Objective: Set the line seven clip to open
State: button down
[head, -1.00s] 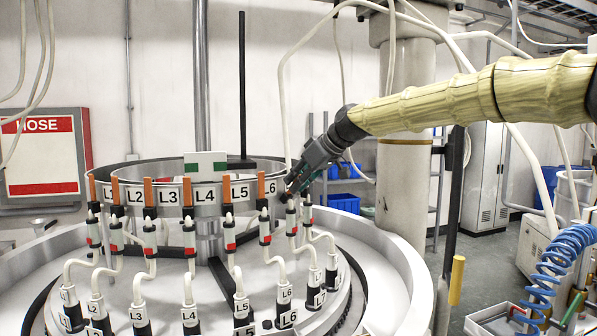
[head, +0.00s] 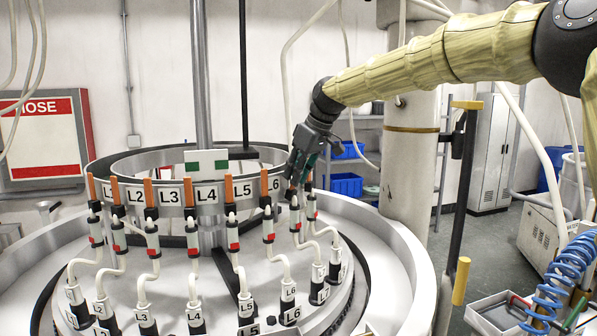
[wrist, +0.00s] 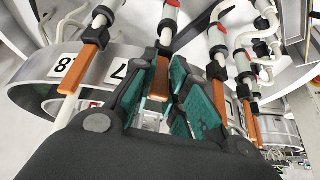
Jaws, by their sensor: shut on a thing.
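My gripper (head: 298,184) reaches down at the right side of the ring of labelled clips, just right of the L6 label (head: 276,184). In the wrist view its teal fingers (wrist: 172,98) are shut around an orange lever (wrist: 160,78), the one beside the label reading 7 (wrist: 119,69). The lever's tip is partly hidden between the fingers. In the head view my gripper hides most of this clip; its white hose and red band (head: 295,220) show below. The L6 clip's orange lever (head: 264,183) stands upright to the left.
Neighbouring orange levers stand close on both sides, one by the label 8 (wrist: 66,66). White hoses curve down to sockets on the round table (head: 385,250). A black post with a yellow handle (head: 461,281) stands at the right. A blue coiled hose (head: 560,285) is farther right.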

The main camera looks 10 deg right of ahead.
jog(key=c, duration=1.4)
grip_release()
jog(key=v, duration=1.2)
